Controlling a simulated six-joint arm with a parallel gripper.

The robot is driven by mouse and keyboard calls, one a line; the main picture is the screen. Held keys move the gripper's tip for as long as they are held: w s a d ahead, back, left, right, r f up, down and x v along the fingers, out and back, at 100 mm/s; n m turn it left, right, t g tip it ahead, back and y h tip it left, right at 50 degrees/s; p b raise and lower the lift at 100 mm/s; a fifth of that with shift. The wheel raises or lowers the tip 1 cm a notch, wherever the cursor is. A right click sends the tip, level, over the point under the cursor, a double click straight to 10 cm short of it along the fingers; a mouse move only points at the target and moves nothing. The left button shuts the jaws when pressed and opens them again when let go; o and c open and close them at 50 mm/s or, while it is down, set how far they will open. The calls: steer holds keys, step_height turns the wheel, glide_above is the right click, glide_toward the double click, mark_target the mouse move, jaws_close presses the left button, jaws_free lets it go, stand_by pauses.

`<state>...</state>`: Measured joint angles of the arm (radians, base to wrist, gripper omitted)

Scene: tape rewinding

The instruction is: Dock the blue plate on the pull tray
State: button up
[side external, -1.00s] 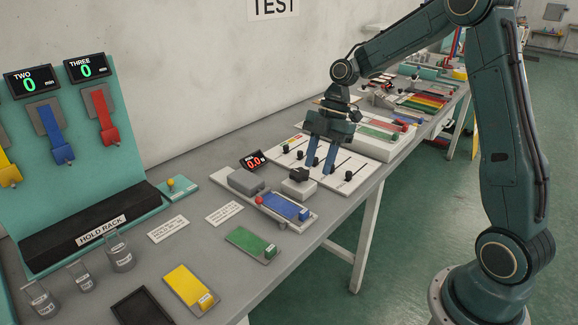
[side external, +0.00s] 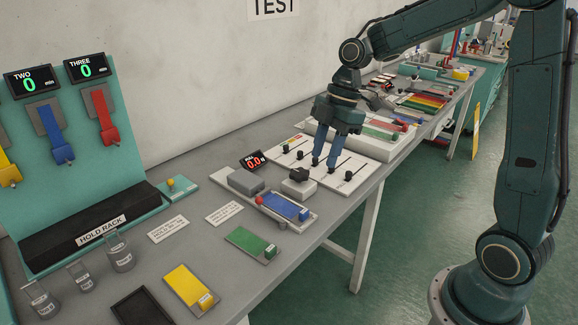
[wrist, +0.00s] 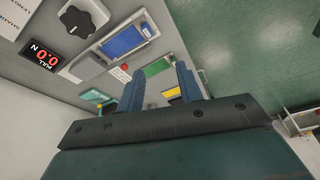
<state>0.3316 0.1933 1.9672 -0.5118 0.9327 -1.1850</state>
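The blue plate (side external: 280,205) lies flat on the pale pull tray (side external: 304,225), at the tray's right part. In the wrist view the blue plate (wrist: 123,42) lies within the tray outline, near its grey block (wrist: 88,66) and red button (wrist: 123,68). I cannot tell whether it is fully seated. My gripper (side external: 324,163) is above the white slider panel, behind and to the right of the plate, and does not touch it. Its two blue fingers are apart with nothing between them; they also show in the wrist view (wrist: 160,78).
A black knob (side external: 299,175) stands behind the tray, beside the red PULL display (side external: 253,160) reading 0.0. The slider panel (side external: 345,165) has several black knobs. Green (side external: 250,243) and yellow (side external: 190,288) plates lie in front. The hold rack (side external: 75,235) is at left.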

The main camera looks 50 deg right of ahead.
steer(key=s+a+r+m+t+h, duration=0.1)
steer(key=s+r+m+t, duration=0.1)
steer(key=s+m, duration=0.5)
steer(key=s+a+r+m+t+h, duration=0.2)
steer(key=s+r+m, duration=0.2)
steer(key=s+m, duration=0.3)
steer(key=shift+s+a+r+m+t, duration=0.3)
steer(key=shift+s+r, duration=0.05)
steer(key=shift+s, duration=2.5)
